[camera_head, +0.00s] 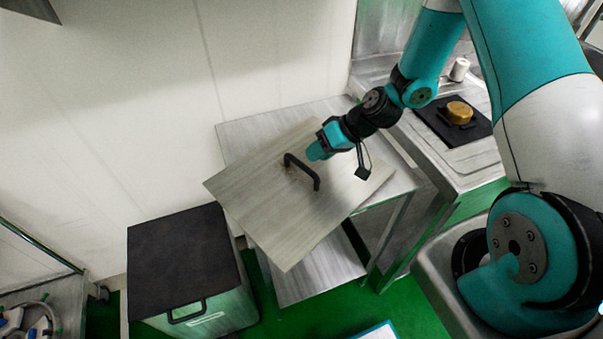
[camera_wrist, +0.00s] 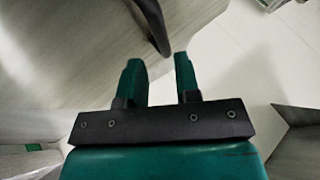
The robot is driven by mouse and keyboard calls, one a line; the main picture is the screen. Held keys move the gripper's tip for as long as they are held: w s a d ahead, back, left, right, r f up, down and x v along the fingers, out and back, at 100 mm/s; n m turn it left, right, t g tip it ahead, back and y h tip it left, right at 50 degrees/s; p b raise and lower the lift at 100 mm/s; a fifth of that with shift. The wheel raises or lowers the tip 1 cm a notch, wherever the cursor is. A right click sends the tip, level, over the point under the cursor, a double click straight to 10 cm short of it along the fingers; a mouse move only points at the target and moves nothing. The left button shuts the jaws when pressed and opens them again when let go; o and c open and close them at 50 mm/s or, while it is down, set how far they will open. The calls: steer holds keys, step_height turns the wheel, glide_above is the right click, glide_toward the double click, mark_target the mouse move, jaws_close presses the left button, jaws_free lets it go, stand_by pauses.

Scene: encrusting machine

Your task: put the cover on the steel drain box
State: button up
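The cover (camera_head: 255,195) is a flat, grey, streaked panel with a black bar handle (camera_head: 303,172). It lies askew over the metal table, its left corner reaching past the table edge. A box (camera_head: 205,310) with a dark top and a front handle stands on the floor at lower left; it appears to be the drain box. I cannot tell whether its dark top is open or closed. My gripper (camera_head: 318,151) is just above and right of the cover's handle. In the wrist view my gripper (camera_wrist: 160,66) has its fingers apart and empty, with the handle (camera_wrist: 153,24) beyond them.
The metal table (camera_head: 245,130) has a lower shelf (camera_head: 318,277). At right, a counter (camera_head: 480,158) holds a black plate (camera_head: 437,122) with a golden round piece (camera_head: 459,112). A sink (camera_head: 428,268) is at lower right. Green floor (camera_head: 300,322) shows in front of the table.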

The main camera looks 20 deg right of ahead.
mark_target(301, 163)
steer(key=p+x, duration=0.2)
steer(key=x, duration=0.3)
steer(key=shift+a+f, duration=0.1)
steer(key=shift+a, duration=0.2)
steer(key=shift+w+a+f, duration=0.15)
steer(key=shift+a+f, duration=0.1)
steer(key=shift+f, duration=0.15)
jaws_close()
